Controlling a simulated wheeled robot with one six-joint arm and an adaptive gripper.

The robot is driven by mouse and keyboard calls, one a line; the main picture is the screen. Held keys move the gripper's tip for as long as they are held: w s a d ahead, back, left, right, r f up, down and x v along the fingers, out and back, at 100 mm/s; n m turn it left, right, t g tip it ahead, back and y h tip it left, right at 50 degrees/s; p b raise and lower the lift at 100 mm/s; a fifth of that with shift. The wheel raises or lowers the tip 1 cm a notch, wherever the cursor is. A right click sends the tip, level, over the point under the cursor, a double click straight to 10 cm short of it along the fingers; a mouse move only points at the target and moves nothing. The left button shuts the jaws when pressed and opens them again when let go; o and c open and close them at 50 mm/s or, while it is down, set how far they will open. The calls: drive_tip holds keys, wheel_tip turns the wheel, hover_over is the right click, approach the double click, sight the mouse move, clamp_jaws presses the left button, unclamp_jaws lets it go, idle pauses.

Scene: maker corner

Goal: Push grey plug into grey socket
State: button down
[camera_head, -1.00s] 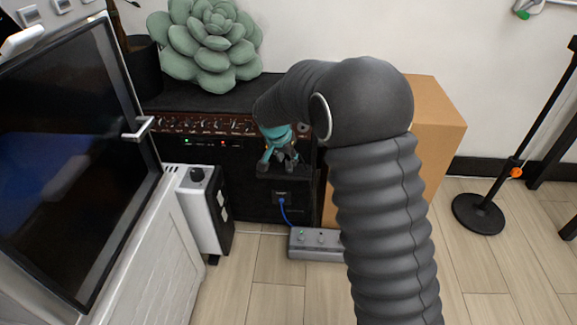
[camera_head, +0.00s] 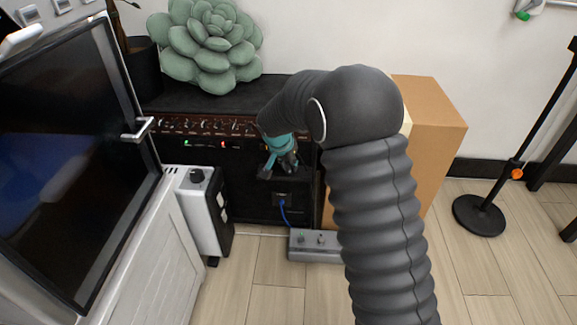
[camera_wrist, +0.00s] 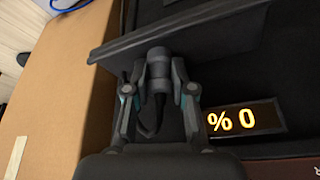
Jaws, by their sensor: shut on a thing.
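My gripper (camera_head: 282,158) is at the front of the black amplifier-like cabinet (camera_head: 240,185), just above a dark ledge (camera_head: 285,178). In the wrist view my gripper (camera_wrist: 158,85) is shut on the dark grey plug (camera_wrist: 158,64), one finger on each side. A dark cable hangs from the plug between the fingers. The plug's far end meets the edge of a dark slab (camera_wrist: 205,28); I cannot tell whether it touches or has entered anything. The grey socket is not visible, probably hidden behind the plug or slab.
A cardboard box (camera_head: 430,125) stands close on the right; it fills the left of the wrist view. A lit display (camera_wrist: 240,120) is beside my gripper. A blue cable (camera_head: 285,214) runs to a grey pedal box (camera_head: 314,245) on the floor. A white-black unit (camera_head: 205,215) stands left.

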drive_tip(key=shift+s+r, duration=0.2)
drive_tip(key=shift+r, duration=0.25)
drive_tip(key=r+p, duration=0.1)
drive_tip(key=r, duration=0.5)
drive_tip(key=shift+s+r, duration=0.15)
drive_tip(key=shift+s, duration=0.05)
drive_tip(key=s+b, duration=0.1)
drive_tip(key=s, duration=1.8)
drive_tip(key=shift+a, duration=0.35)
drive_tip(key=w+d+f, duration=0.1)
drive_tip(key=w+d, duration=0.3)
drive_tip(key=d, duration=0.5)
drive_tip(key=w+d+f+n, duration=0.1)
drive_tip(key=w+d, duration=0.4)
drive_tip(key=d, duration=0.4)
drive_tip(key=w+d+f, duration=0.1)
drive_tip(key=w+d, duration=0.3)
drive_tip(key=d, duration=0.5)
drive_tip(key=shift+w+f, duration=0.15)
drive_tip(key=shift+f, duration=0.1)
drive_tip(key=shift+d, duration=0.1)
